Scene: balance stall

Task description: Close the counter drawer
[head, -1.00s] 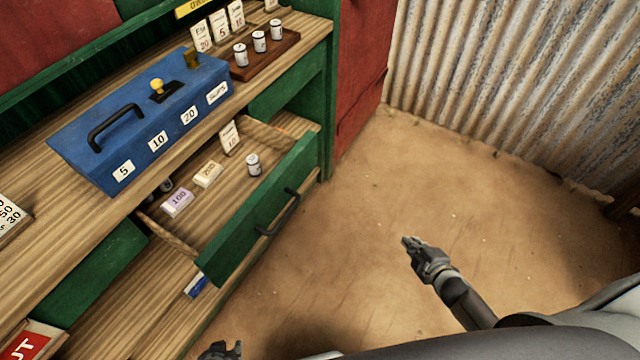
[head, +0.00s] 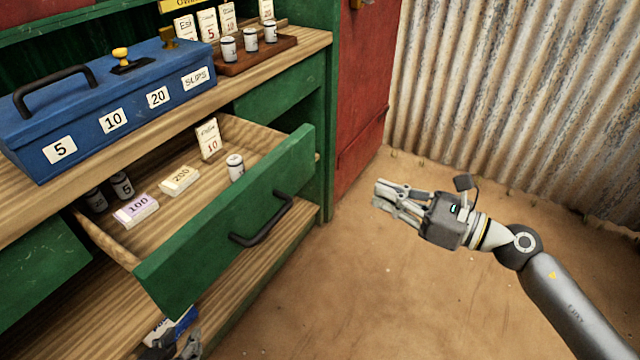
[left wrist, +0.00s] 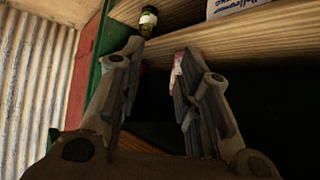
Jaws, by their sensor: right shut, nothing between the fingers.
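The green counter drawer (head: 220,235) stands pulled out from the wooden counter in the head view, with a dark bar handle (head: 265,222) on its front. Inside lie a 100 block (head: 136,209), a 200 block (head: 179,181), a 10 card (head: 208,140) and a white canister (head: 235,168); two more canisters sit at the back left. My left gripper (head: 175,345) is low at the bottom edge, below the drawer front and partly cut off. In the left wrist view its fingers (left wrist: 155,60) are apart and empty. My right gripper (head: 385,198) is shut and empty, right of the drawer, clear of the handle.
A blue box (head: 110,100) with a handle and a wooden tray (head: 262,58) of canisters stand on the counter. A lower shelf (head: 250,262) runs below the drawer, with a blue-white packet (head: 172,325). Sandy floor (head: 350,300) is free. A corrugated wall (head: 510,90) stands behind.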

